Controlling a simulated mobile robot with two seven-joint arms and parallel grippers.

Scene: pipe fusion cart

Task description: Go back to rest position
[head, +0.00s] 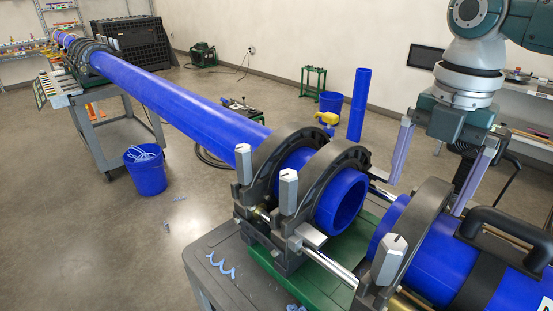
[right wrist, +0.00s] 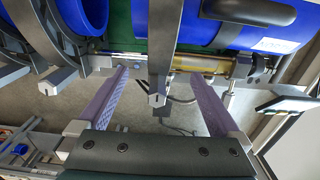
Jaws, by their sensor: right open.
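My right gripper (head: 426,196) hangs from the upper right of the head view, fingers pointing down. Its two pale purple fingers are wide apart with nothing held between them. It is beside the far side of the fusion cart, near the right clamp ring (head: 418,232). In the right wrist view the open gripper (right wrist: 161,75) shows below the blue pipe (right wrist: 197,22) and clamp frame, with a grey clamp bar (right wrist: 162,45) visible between the fingers. I cannot tell whether it touches the cart. My left gripper is not in view.
The long blue pipe (head: 175,92) runs to a far stand. The pipe ends face each other across a gap in the clamps. A blue bucket (head: 145,170) and an upright blue pipe (head: 359,104) stand on the floor. Open floor lies at the left.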

